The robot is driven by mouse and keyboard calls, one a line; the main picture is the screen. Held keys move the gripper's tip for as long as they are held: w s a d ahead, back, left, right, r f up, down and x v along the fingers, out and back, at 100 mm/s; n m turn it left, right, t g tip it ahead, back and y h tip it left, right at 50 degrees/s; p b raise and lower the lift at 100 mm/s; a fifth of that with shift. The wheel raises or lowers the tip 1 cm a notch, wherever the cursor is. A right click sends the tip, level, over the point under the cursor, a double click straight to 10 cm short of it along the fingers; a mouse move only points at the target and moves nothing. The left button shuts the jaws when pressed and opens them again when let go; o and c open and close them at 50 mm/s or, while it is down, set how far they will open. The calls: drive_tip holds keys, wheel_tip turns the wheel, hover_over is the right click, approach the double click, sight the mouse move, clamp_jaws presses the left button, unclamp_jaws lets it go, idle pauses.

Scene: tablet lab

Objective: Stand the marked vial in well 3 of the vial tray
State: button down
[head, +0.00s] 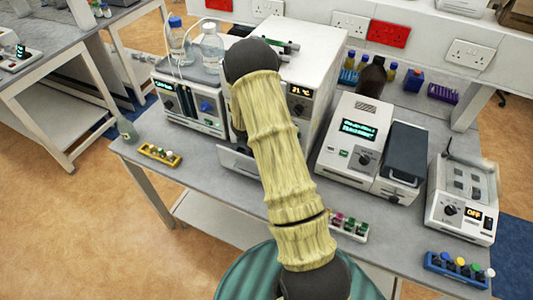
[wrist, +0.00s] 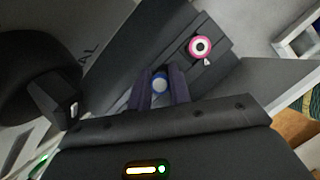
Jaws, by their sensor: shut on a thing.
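In the wrist view my gripper (wrist: 160,90) is shut on a vial with a blue-rimmed, pale-topped cap (wrist: 160,83), seen from above between the two dark fingers. Any mark on its side is hidden. A dark grey tray (wrist: 176,57) lies beneath and beyond the fingers. A pink-capped vial (wrist: 200,46) stands in it, up and right of the held vial, with a small white mark beside it. I cannot tell whether the held vial is in a well or above it. No well number is readable. In the head view my arm hides the gripper.
In the head view, racks with capped vials stand on the bench: yellow (head: 159,155), white (head: 362,238), partly behind my arm, and blue (head: 437,264). Instruments (head: 350,140) crowd the back.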

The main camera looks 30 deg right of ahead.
drive_tip(key=shift+s+a+f+b, duration=0.15)
drive_tip(key=shift+s+f, duration=0.1)
drive_tip(key=shift+f, duration=0.2)
drive_tip(key=shift+s+a+f+b, duration=0.15)
drive_tip(key=shift+s+f, duration=0.1)
drive_tip(key=shift+f, duration=0.15)
drive_tip(key=c, duration=1.2)
unclamp_jaws()
drive_tip(key=shift+d, duration=0.1)
drive_tip(key=shift+w+a+r, duration=0.15)
drive_tip(key=shift+a+r, duration=0.05)
drive_tip(key=shift+r, duration=0.35)
drive_tip(key=w+b+v, duration=0.1)
drive_tip(key=b+v, duration=0.2)
drive_tip(key=v, duration=1.4)
drive_tip(key=shift+s+d+r, duration=0.15)
drive_tip(key=shift+d+r, duration=0.1)
drive_tip(key=shift+r, duration=0.3)
